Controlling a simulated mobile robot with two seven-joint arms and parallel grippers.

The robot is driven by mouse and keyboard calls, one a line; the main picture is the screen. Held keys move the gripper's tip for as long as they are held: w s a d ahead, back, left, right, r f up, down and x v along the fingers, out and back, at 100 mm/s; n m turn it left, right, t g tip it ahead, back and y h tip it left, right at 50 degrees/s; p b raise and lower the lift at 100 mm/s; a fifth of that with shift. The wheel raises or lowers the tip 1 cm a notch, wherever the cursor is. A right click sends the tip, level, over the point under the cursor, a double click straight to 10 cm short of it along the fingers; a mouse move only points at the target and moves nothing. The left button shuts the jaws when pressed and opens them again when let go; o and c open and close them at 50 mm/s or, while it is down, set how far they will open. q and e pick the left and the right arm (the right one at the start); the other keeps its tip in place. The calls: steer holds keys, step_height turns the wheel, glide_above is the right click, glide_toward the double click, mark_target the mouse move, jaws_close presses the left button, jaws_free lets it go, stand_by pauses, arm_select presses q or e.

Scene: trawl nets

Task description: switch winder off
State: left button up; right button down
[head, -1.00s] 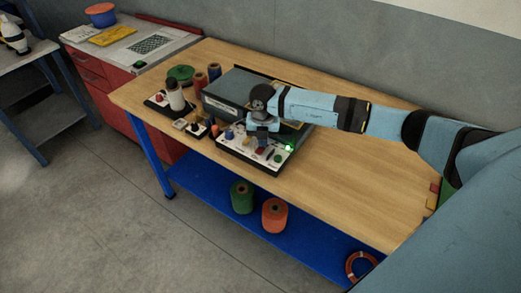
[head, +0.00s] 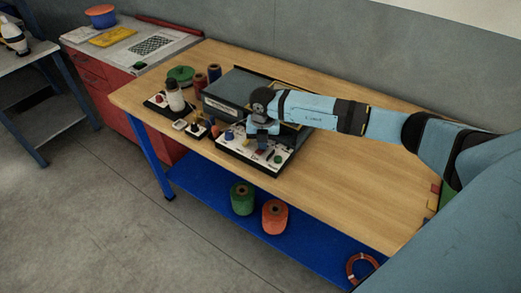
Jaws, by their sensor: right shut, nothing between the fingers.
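The winder is a dark grey box (head: 230,92) with a white sloped control panel (head: 240,155) at its front, standing on the wooden table. The panel carries several small controls, among them a blue knob (head: 228,135) at its left and a dark green button (head: 278,158) at its right. No lit lamp shows on the panel. My right gripper (head: 260,130) is shut and empty, pointing down over the middle of the panel and hiding part of it. I cannot tell whether its tips touch a control. My left gripper is not in view.
Left of the winder are a small box with a red button (head: 158,98), a bottle (head: 175,97), thread spools (head: 214,72) and a green reel (head: 181,74). Green (head: 242,198) and orange (head: 275,216) spools stand on the blue shelf (head: 310,245). The right tabletop (head: 340,175) is clear.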

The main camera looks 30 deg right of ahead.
steer(key=shift+r+p, duration=2.05)
steer(key=shift+r, duration=1.4)
steer(key=shift+f, duration=0.1)
